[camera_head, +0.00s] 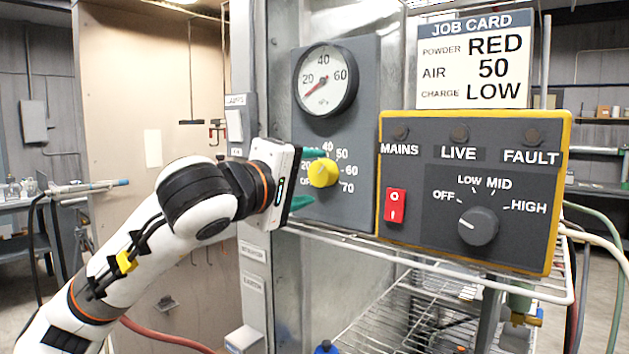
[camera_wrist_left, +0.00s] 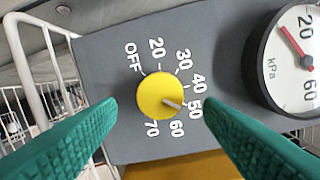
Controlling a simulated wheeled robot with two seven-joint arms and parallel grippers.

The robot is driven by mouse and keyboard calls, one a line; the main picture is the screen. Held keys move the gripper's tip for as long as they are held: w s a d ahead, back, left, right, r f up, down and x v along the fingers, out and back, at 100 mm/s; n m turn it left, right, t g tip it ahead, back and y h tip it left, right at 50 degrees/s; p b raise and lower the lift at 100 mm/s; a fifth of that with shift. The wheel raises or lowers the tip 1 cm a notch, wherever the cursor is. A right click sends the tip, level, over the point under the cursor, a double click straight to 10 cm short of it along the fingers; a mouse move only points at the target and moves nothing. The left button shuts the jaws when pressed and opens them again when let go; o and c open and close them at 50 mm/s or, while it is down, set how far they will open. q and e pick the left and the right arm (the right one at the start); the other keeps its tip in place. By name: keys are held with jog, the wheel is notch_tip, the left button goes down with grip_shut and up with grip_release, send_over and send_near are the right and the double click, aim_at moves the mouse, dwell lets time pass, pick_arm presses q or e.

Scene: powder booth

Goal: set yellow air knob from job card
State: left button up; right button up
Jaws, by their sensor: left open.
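The yellow air knob (camera_head: 323,172) is on the grey panel under the gauge (camera_head: 325,80). In the left wrist view the knob (camera_wrist_left: 158,92) has its pointer at about 50 on the dial. The gauge's red needle sits below 20. The job card (camera_head: 475,60) reads powder RED, air 50, charge LOW. My left gripper (camera_head: 317,178) is open in front of the knob, one finger above and one below it. In the left wrist view its teal fingers (camera_wrist_left: 161,104) stand either side of the knob, with gaps. My right gripper is not in view.
The yellow-edged control box (camera_head: 400,260) is right of the air panel, with a red mains switch (camera_head: 395,205) and a charge knob (camera_head: 478,226) pointing toward OFF. A white wire rack (camera_head: 400,320) is below. Hoses hang at the right.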

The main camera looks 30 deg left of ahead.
pick_arm(q)
jog(key=s+b, duration=0.1)
jog(key=s, duration=0.8)
jog(key=shift+s+r, duration=0.15)
jog(key=shift+r, duration=0.05)
jog(key=shift+d, duration=0.1)
